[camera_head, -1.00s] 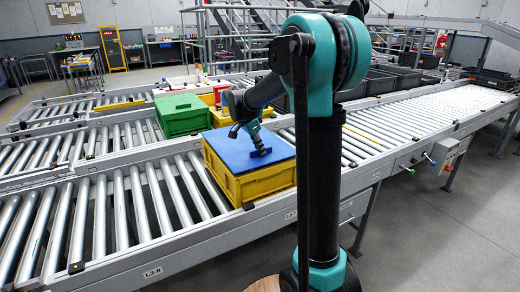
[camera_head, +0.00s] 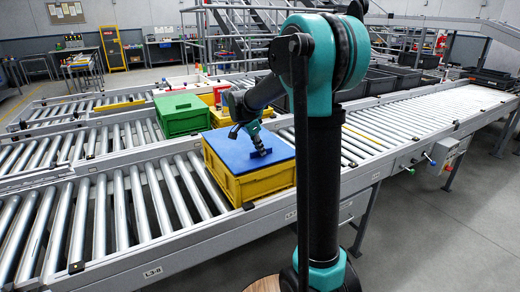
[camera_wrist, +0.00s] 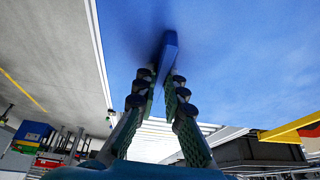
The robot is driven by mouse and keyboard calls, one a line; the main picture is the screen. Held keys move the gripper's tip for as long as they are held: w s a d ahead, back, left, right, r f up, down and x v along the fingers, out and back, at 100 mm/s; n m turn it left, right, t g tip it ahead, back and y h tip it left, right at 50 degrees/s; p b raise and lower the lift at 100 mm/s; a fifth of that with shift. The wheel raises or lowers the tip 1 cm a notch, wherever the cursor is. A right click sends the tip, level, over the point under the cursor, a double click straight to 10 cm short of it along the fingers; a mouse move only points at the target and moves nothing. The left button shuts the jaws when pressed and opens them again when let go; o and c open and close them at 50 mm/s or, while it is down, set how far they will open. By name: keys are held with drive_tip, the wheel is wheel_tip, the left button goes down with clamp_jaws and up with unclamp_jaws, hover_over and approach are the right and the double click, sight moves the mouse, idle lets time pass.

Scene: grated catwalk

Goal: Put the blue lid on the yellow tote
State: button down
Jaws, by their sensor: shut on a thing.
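The blue lid (camera_head: 228,152) lies over the top of the yellow tote (camera_head: 262,184), which stands on the near roller conveyor. The lid looks about level and lined up with the tote's rim. I cannot tell whether a thin gap is left between them. My gripper (camera_head: 258,146) is at the middle of the lid, reaching down from above. In the wrist view my gripper (camera_wrist: 162,82) is shut on the upright handle of the blue lid (camera_wrist: 240,50), with a finger on each side. The tote's inside is hidden.
A closed green tote (camera_head: 182,115) stands on the conveyor behind, to the left. Near rollers (camera_head: 130,208) left of the yellow tote are empty. Grey bins (camera_head: 385,80) stand on the far line at right. The conveyor's side rail (camera_head: 180,262) runs along the front.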

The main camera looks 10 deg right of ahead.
drive_tip(key=shift+f, duration=0.75)
drive_tip(key=c, duration=1.5)
unclamp_jaws()
drive_tip(key=shift+c, duration=0.2)
drive_tip(key=shift+o, duration=0.6)
drive_tip(key=shift+o, duration=1.4)
drive_tip(key=shift+r, duration=0.1)
drive_tip(key=shift+r, duration=3.95)
